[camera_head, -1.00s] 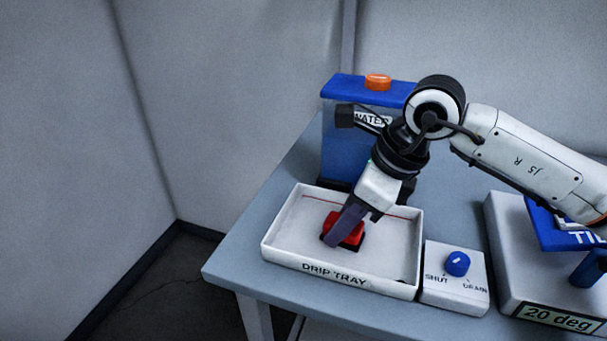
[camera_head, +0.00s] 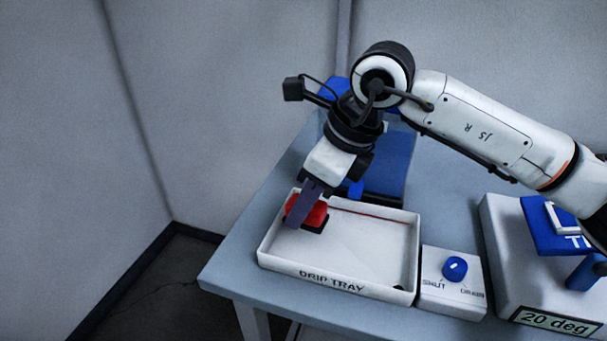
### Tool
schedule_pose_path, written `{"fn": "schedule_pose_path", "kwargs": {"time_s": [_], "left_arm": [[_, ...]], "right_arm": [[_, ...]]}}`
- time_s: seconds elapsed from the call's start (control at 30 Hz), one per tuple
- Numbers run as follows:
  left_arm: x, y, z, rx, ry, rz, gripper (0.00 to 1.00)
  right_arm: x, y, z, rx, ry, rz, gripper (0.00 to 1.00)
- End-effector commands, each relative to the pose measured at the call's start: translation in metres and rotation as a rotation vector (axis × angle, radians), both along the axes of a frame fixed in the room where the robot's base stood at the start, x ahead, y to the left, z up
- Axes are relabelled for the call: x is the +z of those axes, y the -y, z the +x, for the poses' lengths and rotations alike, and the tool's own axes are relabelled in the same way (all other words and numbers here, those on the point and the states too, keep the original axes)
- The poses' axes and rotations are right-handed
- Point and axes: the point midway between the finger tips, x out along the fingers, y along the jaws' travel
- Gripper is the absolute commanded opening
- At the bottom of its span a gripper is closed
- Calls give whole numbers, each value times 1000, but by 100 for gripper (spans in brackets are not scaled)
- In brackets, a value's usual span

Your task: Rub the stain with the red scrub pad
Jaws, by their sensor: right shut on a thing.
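The red scrub pad (camera_head: 315,215) is in the left back part of the white drip tray (camera_head: 338,284), with a dark underside showing. My right gripper (camera_head: 301,209) is shut on the pad and reaches down into the tray from above. The pad appears to be at the tray floor, but I cannot tell if it touches. No stain shows on the visible tray floor; the pad and fingers hide part of it. A thin red line runs along the tray's back inner wall. My left gripper is not in view.
A blue water tank (camera_head: 386,165) stands behind the tray, partly hidden by my right arm. A box with a blue knob (camera_head: 454,268), marked SHUT and DRAIN, sits right of the tray. A "20 deg" tilt stand (camera_head: 505,240) is farther right. The table's left edge is clear.

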Motion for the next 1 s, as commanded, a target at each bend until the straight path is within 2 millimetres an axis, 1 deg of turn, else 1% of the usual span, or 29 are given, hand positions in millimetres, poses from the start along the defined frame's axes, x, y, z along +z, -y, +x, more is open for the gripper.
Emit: {"fn": "schedule_pose_path", "kwargs": {"time_s": [0.03,0.2,0.43,0.57,1.0], "left_arm": [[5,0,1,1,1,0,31],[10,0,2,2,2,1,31],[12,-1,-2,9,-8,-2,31],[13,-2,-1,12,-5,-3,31],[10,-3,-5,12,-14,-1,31]], "right_arm": [[8,0,0,0,1,1,13],[23,0,0,-1,2,0,13],[41,1,0,-2,0,0,13],[44,1,0,-3,0,1,13],[43,1,0,-2,1,1,13]]}}
